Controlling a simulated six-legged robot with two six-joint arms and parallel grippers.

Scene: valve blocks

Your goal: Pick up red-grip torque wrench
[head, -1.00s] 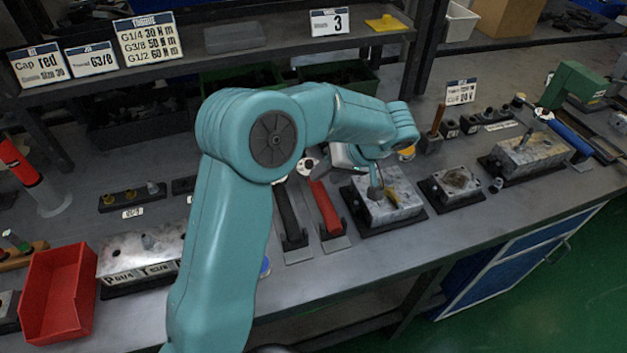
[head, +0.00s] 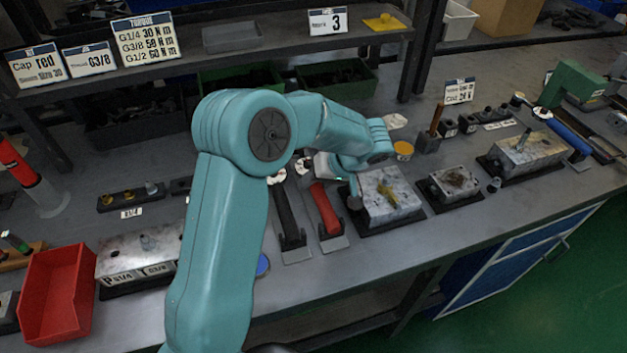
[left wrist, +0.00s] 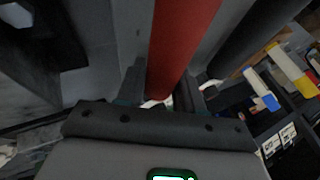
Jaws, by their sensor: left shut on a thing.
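The red-grip torque wrench (head: 326,208) lies in a dark rest on the bench, left of a metal valve block, its red grip pointing toward the bench front. My left gripper (head: 326,176) is at the far end of the red grip, partly hidden by its own wrist. In the left wrist view the two fingers (left wrist: 166,88) stand on either side of the red grip (left wrist: 184,40) and are shut on it. I cannot tell any gap between the wrench and its rest. My right gripper is not in view.
A black-grip wrench (head: 287,217) lies close on the left. A red bin (head: 58,293) is at the front left. A shelf with signs (head: 180,62) runs behind.

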